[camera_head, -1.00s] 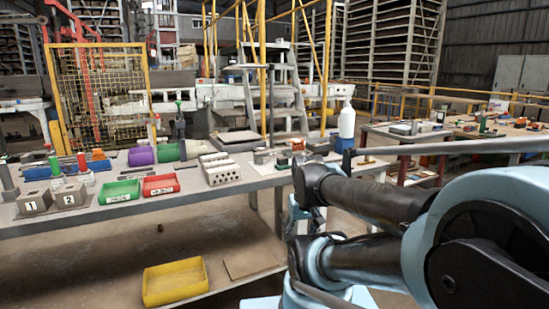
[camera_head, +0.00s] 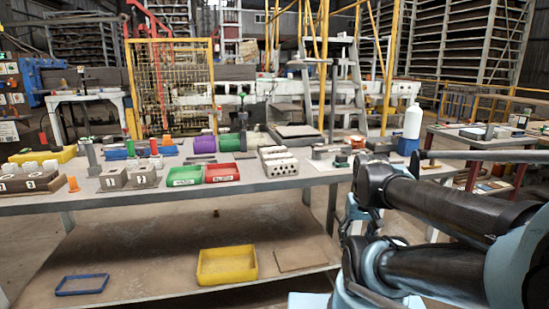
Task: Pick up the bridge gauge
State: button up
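I cannot pick out the bridge gauge for certain. Small grey metal pieces (camera_head: 326,153) lie on the long workbench (camera_head: 250,184), right of the white hollow brick (camera_head: 279,161), and are too small to name. My arm is folded at the right of the picture, in front of the bench's right end. Its far end is a tangle of dark and light blue parts, and I cannot make out the gripper fingers there. Nothing held shows.
Green (camera_head: 184,176) and red (camera_head: 222,172) bins, numbered blocks (camera_head: 113,179) and a purple roll (camera_head: 204,144) stand on the bench. A white bottle (camera_head: 412,122) stands at its right end. A yellow bin (camera_head: 227,265) and blue tray (camera_head: 82,284) are on the lower shelf.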

aim_at(317, 153)
jog(key=k, duration=1.3)
jog(key=z, duration=0.4)
jog(key=i, duration=0.55)
jog(key=z, duration=0.5)
jog(key=i, duration=1.4)
jog(key=u, duration=0.45)
